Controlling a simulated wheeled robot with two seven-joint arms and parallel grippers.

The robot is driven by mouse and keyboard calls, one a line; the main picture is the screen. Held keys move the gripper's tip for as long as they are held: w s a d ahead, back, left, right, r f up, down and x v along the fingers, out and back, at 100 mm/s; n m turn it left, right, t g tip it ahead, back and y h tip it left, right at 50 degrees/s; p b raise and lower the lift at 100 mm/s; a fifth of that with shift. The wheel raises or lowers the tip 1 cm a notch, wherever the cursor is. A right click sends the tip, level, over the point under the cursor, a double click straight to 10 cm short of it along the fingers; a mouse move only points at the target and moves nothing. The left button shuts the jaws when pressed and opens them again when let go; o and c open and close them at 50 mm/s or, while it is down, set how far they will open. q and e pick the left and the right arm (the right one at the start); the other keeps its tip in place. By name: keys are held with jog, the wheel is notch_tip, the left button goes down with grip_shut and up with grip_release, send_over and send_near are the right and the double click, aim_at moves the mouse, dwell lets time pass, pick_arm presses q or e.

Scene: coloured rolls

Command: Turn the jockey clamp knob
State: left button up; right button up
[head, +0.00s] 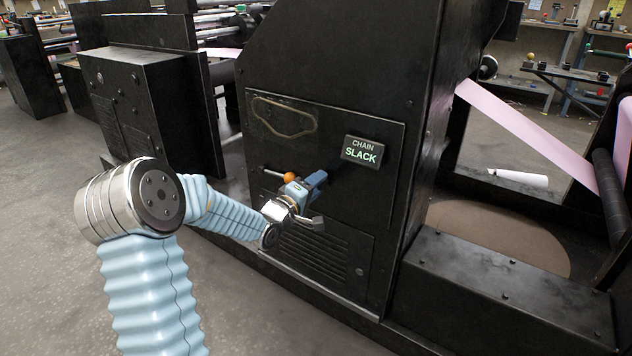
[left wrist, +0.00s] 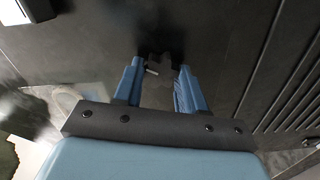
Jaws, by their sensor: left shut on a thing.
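A dark knob (left wrist: 160,46) shows at the fingertips in the left wrist view, against the black machine panel (head: 340,222). I take it for the jockey clamp knob. My left gripper (head: 318,179) reaches the panel from the left, below the sign, and its blue fingers hide the knob in the head view. In the left wrist view the two fingers (left wrist: 158,60) stand on either side of the knob, shut on it. An orange ball on a short lever (head: 289,177) is just left of the gripper. My right gripper is not in view.
A lit sign (head: 362,153) on the panel reads "CHAIN SLACK". A long window (head: 284,117) is at the panel's upper left, and vent slots (head: 315,252) lie below the gripper. A low black housing (head: 505,290) juts out at right. Open floor (head: 40,240) lies at left.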

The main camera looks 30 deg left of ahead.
pick_arm(q)
jog(key=shift+f+n, duration=0.1)
jog(key=shift+n, duration=0.5)
jog(key=o, duration=1.1)
jog(key=shift+c, duration=0.2)
jog(key=s+a, duration=0.1)
jog(key=s, duration=1.2)
jog(key=shift+s+p, duration=0.4)
jog(key=shift+p, duration=0.05)
